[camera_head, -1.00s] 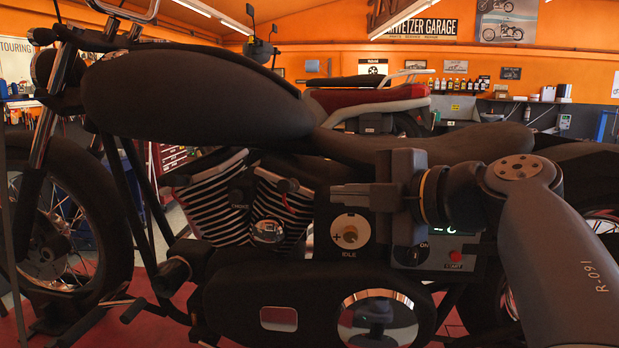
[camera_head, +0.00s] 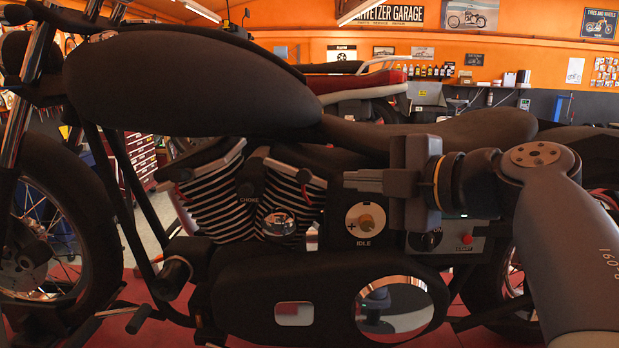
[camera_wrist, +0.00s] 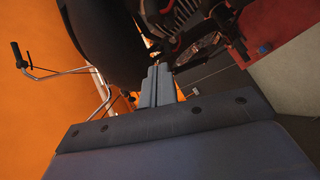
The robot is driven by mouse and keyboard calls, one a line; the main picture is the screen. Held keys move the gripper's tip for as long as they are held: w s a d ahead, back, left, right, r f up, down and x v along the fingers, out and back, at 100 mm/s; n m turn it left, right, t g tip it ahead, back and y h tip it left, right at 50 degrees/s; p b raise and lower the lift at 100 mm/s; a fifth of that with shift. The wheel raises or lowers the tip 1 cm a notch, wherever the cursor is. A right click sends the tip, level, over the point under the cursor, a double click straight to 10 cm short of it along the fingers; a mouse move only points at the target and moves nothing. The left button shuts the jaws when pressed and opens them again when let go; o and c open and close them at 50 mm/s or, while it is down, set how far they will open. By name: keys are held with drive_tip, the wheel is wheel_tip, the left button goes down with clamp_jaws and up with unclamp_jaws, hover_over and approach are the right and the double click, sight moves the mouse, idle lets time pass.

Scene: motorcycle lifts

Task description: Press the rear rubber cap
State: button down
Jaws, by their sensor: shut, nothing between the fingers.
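The motorcycle (camera_head: 190,85) stands side-on in the head view, its front wheel at the left. A small reddish-tipped cap (camera_head: 304,174) sits at the top of the rear finned cylinder, and a similar one (camera_head: 181,173) at the front cylinder. I cannot tell for sure that the rear one is the rubber cap. My gripper (camera_head: 346,180) is shut and empty. Its fingers point left in the picture, just right of the rear cap, with a visible gap in the picture; depth is unclear. In the wrist view my shut fingers (camera_wrist: 155,84) point toward the dark motorcycle; no cap is clear there.
Below my fingers is the IDLE dial (camera_head: 365,220). A panel with a red START button (camera_head: 467,240) is partly behind my wrist. The CHOKE knob (camera_head: 247,190) is left of the rear cylinder. The seat (camera_head: 430,132) runs just above my gripper. A red motorcycle (camera_head: 360,84) stands behind.

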sight(297, 177)
drive_tip(key=shift+w+d+f+p+x, duration=0.1)
drive_tip(key=shift+w+d+p+x, duration=0.25)
drive_tip(key=shift+x, duration=1.75)
drive_tip(key=shift+w+d+f+p+x, duration=0.1)
drive_tip(key=shift+w+d+p+x, duration=0.2)
drive_tip(key=shift+x, duration=1.8)
drive_tip(key=shift+w+d+f+p+x, duration=0.1)
drive_tip(key=shift+w+d+p+x, duration=0.25)
drive_tip(key=shift+x, duration=1.75)
drive_tip(key=shift+s, duration=0.1)
